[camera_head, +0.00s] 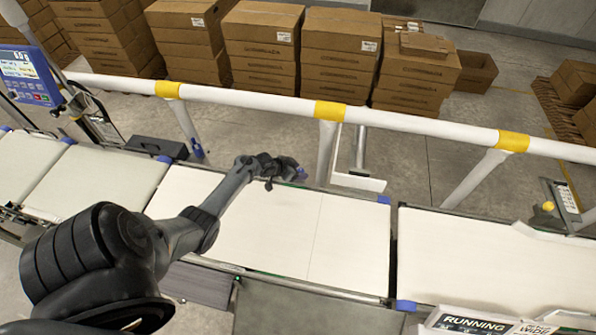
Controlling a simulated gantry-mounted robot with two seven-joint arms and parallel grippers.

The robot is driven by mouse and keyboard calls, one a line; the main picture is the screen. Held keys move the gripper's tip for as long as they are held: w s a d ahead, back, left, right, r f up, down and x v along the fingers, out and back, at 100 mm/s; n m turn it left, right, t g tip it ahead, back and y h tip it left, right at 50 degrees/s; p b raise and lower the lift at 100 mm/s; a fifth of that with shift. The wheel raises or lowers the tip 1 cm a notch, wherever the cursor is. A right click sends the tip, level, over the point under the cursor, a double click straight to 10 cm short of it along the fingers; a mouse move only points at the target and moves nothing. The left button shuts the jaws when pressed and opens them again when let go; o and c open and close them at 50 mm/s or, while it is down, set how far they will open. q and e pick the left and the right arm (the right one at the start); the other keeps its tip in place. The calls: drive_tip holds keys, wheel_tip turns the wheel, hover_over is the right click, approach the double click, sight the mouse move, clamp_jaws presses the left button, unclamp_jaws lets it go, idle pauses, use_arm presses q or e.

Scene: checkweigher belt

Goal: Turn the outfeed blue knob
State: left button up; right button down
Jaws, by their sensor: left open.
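The gripper and wrist hide part of the belt edge there. My right gripper is not in view.
A white rail with yellow bands (330,110) runs behind the belts, with posts going down. Another belt (490,260) lies right, across a gap. A control display (28,75) stands at left. Stacked cardboard boxes (262,50) stand behind the rail. A "RUNNING" sign (472,325) is at lower right.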

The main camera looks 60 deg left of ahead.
use_arm(q)
drive_tip(key=c, duration=1)
drive_tip(key=n+p, duration=0.1)
drive_tip(key=y+p, duration=0.1)
drive_tip(key=n+y+p, duration=0.1)
drive_tip(key=shift+d+r+n, duration=0.25)
drive_tip(key=shift+n, duration=0.05)
drive_tip(key=shift+c, duration=0.2)
drive_tip(key=shift+f+n+g+y+p, duration=0.1)
drive_tip(key=shift+n+g+y+p, duration=0.2)
drive_tip(key=shift+n+p, duration=0.15)
drive_tip(key=shift+f+n+y, duration=0.15)
drive_tip(key=shift+n+y, duration=0.45)
drive_tip(key=shift+n, duration=0.25)
drive_tip(key=o, duration=1)
drive_tip(key=shift+w, duration=0.1)
drive_tip(key=shift+o, duration=0.2)
